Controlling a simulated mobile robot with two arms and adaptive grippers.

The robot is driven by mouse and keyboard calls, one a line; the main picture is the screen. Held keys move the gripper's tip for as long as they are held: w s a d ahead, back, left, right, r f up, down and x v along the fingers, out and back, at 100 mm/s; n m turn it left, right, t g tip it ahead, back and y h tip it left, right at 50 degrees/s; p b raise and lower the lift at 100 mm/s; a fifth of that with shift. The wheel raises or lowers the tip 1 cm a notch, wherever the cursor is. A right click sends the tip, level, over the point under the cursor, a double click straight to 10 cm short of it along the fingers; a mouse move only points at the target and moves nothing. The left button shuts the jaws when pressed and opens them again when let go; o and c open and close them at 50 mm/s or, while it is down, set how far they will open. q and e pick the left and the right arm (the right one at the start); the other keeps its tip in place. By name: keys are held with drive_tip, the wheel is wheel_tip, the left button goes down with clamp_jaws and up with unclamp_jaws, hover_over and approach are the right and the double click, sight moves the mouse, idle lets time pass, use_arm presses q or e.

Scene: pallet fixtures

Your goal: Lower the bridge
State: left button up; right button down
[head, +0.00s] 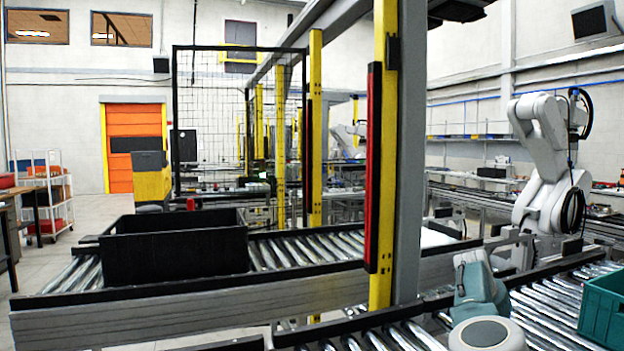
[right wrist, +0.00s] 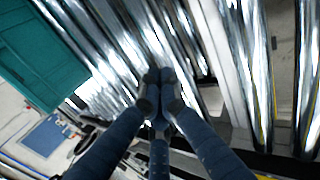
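I cannot pick out for certain which part is the bridge. A roller conveyor (head: 545,305) runs along the lower right, and a second roller conveyor (head: 300,250) with grey side rails crosses the middle. My right arm shows at the bottom of the head view, over the near rollers; its gripper is hidden there. In the right wrist view, my right gripper (right wrist: 159,85) has its dark blue fingers together over shiny rollers (right wrist: 190,45). I see nothing held between the fingertips. My left gripper is in neither view.
A black bin (head: 175,255) sits on the middle conveyor. A teal crate (head: 603,308) stands on the near rollers at right and also shows in the wrist view (right wrist: 35,55). A grey post (head: 408,150) with yellow guards rises in the middle. A white robot arm (head: 548,180) stands behind.

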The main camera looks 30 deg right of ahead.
idle(0.4)
drive_tip(key=shift+a+r, duration=0.1)
drive_tip(key=shift+r, duration=0.15)
drive_tip(key=v, duration=1.1)
drive_tip(key=shift+a+r, duration=0.2)
drive_tip(key=shift+w, duration=0.1)
